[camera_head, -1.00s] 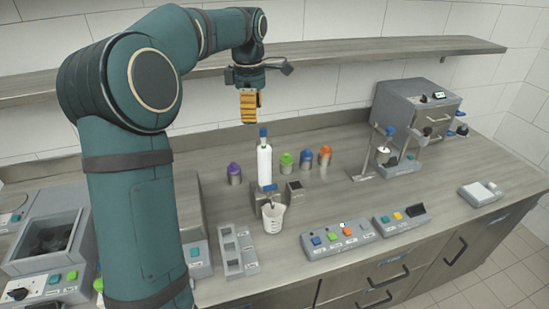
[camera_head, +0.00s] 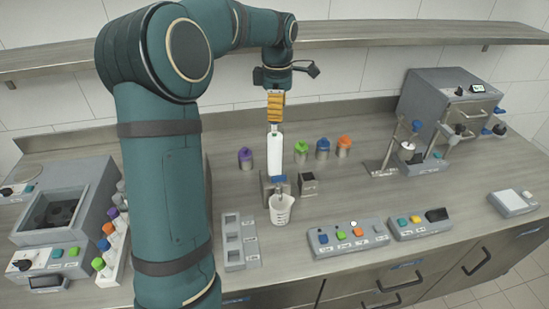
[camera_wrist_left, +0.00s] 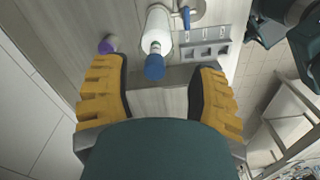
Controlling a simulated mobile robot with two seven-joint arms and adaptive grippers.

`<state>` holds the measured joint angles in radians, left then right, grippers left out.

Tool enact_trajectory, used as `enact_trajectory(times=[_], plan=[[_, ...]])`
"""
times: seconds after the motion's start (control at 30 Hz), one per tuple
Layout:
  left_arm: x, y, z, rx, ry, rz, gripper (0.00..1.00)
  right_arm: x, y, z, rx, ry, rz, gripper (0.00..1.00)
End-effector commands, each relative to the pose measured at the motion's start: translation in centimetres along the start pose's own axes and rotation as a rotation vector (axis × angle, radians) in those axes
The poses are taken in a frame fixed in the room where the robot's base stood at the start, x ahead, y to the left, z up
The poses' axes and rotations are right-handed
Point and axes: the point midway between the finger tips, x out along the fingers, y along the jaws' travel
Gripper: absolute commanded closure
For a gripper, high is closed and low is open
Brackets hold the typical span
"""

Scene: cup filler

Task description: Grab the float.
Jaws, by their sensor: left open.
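No part is labelled as the float. A tall white cylinder (camera_head: 274,158) stands upright at the filler in the middle of the counter, and its blue top (camera_wrist_left: 155,67) shows in the left wrist view. A clear measuring cup (camera_head: 282,210) stands in front of it. My left gripper (camera_head: 275,117) points down above the cylinder and covers its blue top in the head view. In the left wrist view, the yellow fingers of my left gripper (camera_wrist_left: 160,82) are spread wide and empty, with the blue top ahead between them. My right gripper is out of view.
Purple (camera_head: 245,158), green (camera_head: 301,152), blue (camera_head: 322,149) and orange (camera_head: 344,147) capped containers stand behind the cylinder. A grey slotted rack (camera_head: 234,242) and a button panel (camera_head: 347,237) are in front. A shelf (camera_head: 400,33) runs along the wall.

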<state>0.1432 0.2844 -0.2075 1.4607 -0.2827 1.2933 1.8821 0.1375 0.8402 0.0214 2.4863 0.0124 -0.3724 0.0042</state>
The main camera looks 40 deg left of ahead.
Motion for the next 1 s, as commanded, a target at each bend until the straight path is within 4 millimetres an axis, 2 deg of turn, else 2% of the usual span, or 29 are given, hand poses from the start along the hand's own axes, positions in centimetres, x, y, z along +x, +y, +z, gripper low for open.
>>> enact_trajectory(times=[0.4, 0.7, 0.87, 0.9, 1.0], plan=[[4.9, 0.5, -0.7, 0.000, 0.000, -0.001, 0.41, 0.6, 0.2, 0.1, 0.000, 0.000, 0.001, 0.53], [5.1, 0.5, -0.7, 0.000, 0.000, 0.000, 0.39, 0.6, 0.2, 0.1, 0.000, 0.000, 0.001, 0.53], [5.1, 0.5, -0.7, 0.000, 0.000, 0.000, 0.95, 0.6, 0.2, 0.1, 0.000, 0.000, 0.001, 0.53], [5.1, 0.5, -0.7, 0.000, 0.000, 0.000, 1.00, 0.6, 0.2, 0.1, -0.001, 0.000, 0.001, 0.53], [5.1, 0.5, -0.7, 0.000, 0.000, 0.000, 1.00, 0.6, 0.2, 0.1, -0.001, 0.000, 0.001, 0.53]])
